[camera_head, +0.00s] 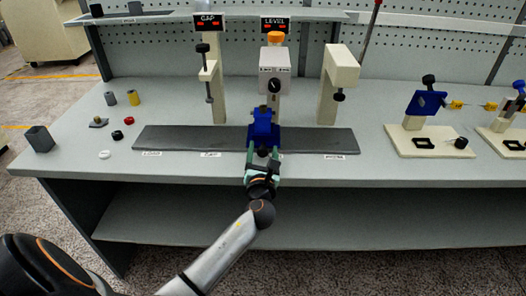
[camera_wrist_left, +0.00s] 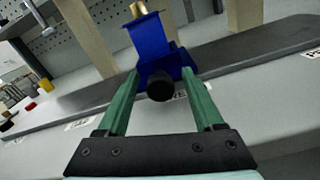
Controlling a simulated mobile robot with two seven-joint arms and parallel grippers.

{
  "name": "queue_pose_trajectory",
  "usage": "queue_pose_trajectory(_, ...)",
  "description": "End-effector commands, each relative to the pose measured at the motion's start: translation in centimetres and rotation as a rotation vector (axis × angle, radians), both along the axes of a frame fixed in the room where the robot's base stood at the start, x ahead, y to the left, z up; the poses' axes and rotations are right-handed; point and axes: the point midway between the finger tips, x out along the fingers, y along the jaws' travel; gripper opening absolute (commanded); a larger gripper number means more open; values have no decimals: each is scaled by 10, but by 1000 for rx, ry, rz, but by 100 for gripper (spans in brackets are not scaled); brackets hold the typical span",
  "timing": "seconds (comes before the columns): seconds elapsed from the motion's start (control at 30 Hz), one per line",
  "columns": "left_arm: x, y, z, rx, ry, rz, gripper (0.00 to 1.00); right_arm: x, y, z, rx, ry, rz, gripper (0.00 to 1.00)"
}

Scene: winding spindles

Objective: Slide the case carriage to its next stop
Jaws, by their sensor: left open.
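The blue case carriage (camera_head: 263,128) sits on the dark grey rail (camera_head: 190,138), right of the rail's middle, below the grey-white LEVEL unit (camera_head: 275,70). In the left wrist view the carriage (camera_wrist_left: 156,42) shows a black round knob (camera_wrist_left: 160,88) on its front and a brass-coloured part on top. My left gripper (camera_head: 263,158) is in front of the carriage. Its two green fingers (camera_wrist_left: 160,80) are open, one on each side of the knob, with visible gaps to it. The label under the carriage is mostly hidden by the gripper. My right gripper is not in view.
White labels mark the rail's front edge, one at the far right (camera_head: 335,156). A post with a GAP sign (camera_head: 208,22) stands left, a beige post (camera_head: 341,70) right. Small loose parts and a grey block (camera_head: 39,139) lie left. Blue fixtures (camera_head: 425,102) stand right.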

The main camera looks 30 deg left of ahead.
Motion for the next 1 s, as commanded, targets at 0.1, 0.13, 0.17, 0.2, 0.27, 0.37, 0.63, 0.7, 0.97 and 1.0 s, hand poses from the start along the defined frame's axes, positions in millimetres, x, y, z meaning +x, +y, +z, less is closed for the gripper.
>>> queue_pose_trajectory(0.1, 0, 0, 0, 0, 0, 0, 65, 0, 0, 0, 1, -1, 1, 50)
queue_pose_trajectory(0.13, 0, 0, 0, 0, 0, 0, 62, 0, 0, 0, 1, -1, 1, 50)
queue_pose_trajectory(0.17, 0, 0, 0, 0, 0, 0, 58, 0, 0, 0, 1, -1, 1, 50)
queue_pose_trajectory(0.2, 0, 0, 0, 0, 0, 0, 54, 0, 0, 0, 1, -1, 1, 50)
queue_pose_trajectory(0.27, 0, 0, 0, 0, 0, 0, 47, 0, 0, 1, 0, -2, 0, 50)
queue_pose_trajectory(0.37, 0, 0, 0, 0, 0, 0, 36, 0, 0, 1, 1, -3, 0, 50)
queue_pose_trajectory(0.63, 0, 0, 0, 0, 0, 0, 6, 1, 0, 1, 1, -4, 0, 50)
queue_pose_trajectory(0.7, -1, 0, 0, 0, 0, 0, 0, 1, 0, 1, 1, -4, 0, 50)
queue_pose_trajectory(0.97, 0, -1, 0, 0, 0, 0, 0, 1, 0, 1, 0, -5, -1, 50)
queue_pose_trajectory(1.0, 0, -1, 0, 0, 0, 0, 0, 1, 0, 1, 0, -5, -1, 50)
